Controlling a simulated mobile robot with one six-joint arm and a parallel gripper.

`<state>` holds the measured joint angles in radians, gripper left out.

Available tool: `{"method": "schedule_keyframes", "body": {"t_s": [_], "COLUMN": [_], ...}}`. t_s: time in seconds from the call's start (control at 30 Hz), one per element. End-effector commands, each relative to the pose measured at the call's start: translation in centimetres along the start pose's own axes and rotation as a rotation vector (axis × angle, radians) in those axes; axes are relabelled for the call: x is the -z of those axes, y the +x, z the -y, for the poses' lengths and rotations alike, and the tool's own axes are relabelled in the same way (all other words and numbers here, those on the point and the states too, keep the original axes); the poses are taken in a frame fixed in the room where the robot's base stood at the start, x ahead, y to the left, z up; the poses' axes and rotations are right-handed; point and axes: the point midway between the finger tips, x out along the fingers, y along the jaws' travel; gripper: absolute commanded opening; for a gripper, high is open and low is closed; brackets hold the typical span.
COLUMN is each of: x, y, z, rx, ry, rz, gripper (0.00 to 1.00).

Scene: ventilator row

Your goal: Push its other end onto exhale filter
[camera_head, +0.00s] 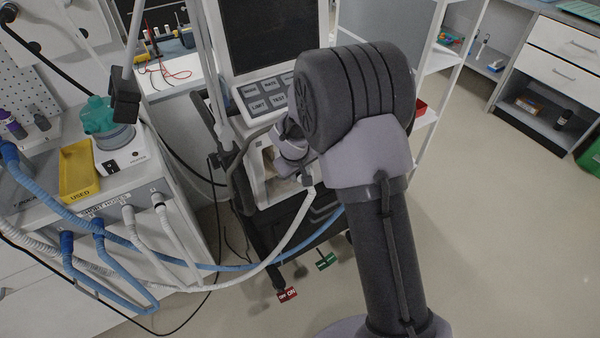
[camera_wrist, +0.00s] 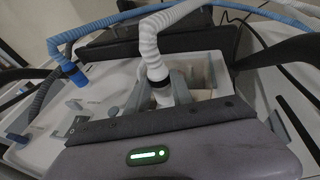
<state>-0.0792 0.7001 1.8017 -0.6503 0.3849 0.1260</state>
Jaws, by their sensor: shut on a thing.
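My gripper (camera_wrist: 162,92) is shut on the dark-cuffed end of a white corrugated hose (camera_wrist: 152,42). A short white cylindrical piece shows just below the cuff; I cannot tell whether the two are joined or whether this is the exhale filter. The gripper is over the pale front of the ventilator, beside a cream-coloured recess (camera_wrist: 205,75). In the head view the white hose (camera_head: 290,232) rises from the lower left to the ventilator front (camera_head: 268,180). My arm hides part of this area and the fingertips there.
A blue hose (camera_wrist: 97,24) ends in a blue cuff at the left of the wrist view. The ventilator screen (camera_head: 272,38) and keypad stand behind my arm. A counter with hanging short hoses, a yellow tray (camera_head: 78,172) and a heater is left. Open floor lies right.

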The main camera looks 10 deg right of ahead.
Motion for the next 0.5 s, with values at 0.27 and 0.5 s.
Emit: {"method": "schedule_keyframes", "body": {"t_s": [0.27,0.5], "x": [0.53,1.03], "y": [0.14,0.26], "z": [0.01,0.0], "rx": [0.0,0.0], "ry": [-0.001,-0.001], "rz": [0.0,-0.001], "gripper": [0.0,0.0]}}
